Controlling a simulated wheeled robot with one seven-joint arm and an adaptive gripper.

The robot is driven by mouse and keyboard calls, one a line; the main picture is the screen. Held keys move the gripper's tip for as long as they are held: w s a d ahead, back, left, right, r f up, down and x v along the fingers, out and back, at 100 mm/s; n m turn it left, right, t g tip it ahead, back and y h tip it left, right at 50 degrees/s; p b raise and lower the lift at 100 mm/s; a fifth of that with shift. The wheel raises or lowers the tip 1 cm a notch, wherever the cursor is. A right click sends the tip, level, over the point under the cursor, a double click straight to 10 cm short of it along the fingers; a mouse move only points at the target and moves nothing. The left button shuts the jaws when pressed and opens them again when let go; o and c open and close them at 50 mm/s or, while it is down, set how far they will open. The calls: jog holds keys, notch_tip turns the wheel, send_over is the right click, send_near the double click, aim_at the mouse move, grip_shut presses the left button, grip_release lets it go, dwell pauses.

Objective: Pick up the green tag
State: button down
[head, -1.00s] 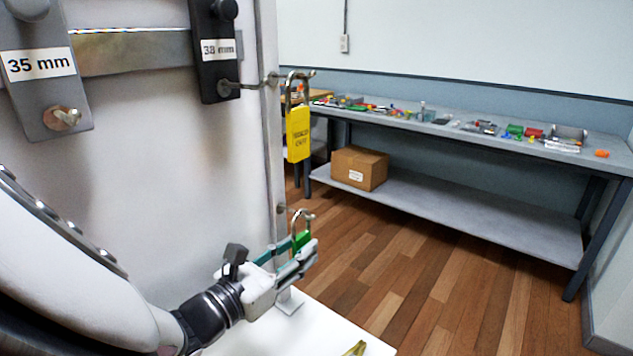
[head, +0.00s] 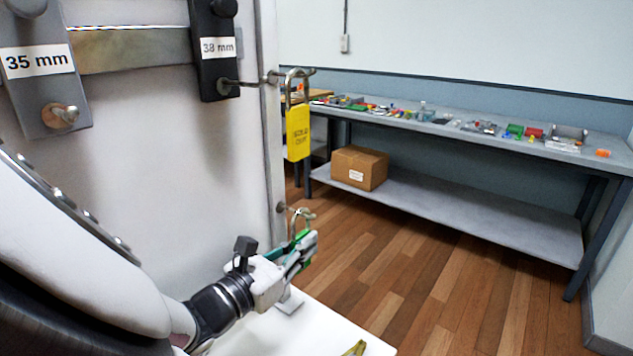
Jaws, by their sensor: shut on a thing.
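The green tag (head: 301,237) hangs upright by a brass-coloured metal loop (head: 304,218) at the lower hook near the right edge of the wall panel. The fingers of my gripper (head: 304,251) are shut on the tag and cover most of it. Only some green shows around the fingers. I cannot tell whether the loop still bears on the hook.
A yellow tag (head: 298,133) hangs on the upper hook, directly above my gripper. A white surface (head: 325,328) lies below, with a small yellow-green thing (head: 355,348) at its edge. A workbench (head: 470,131) with small items and a cardboard box (head: 359,168) stand behind.

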aim_at(292, 234)
jog(key=shift+r, duration=0.1)
notch_tip(292, 234, up, 4)
jog(key=p, duration=0.4)
jog(key=s+d+p, duration=0.5)
jog(key=s+d, duration=0.6)
jog(key=d, duration=0.3)
jog(key=shift+f, duration=0.4)
jog(key=shift+d, duration=0.1)
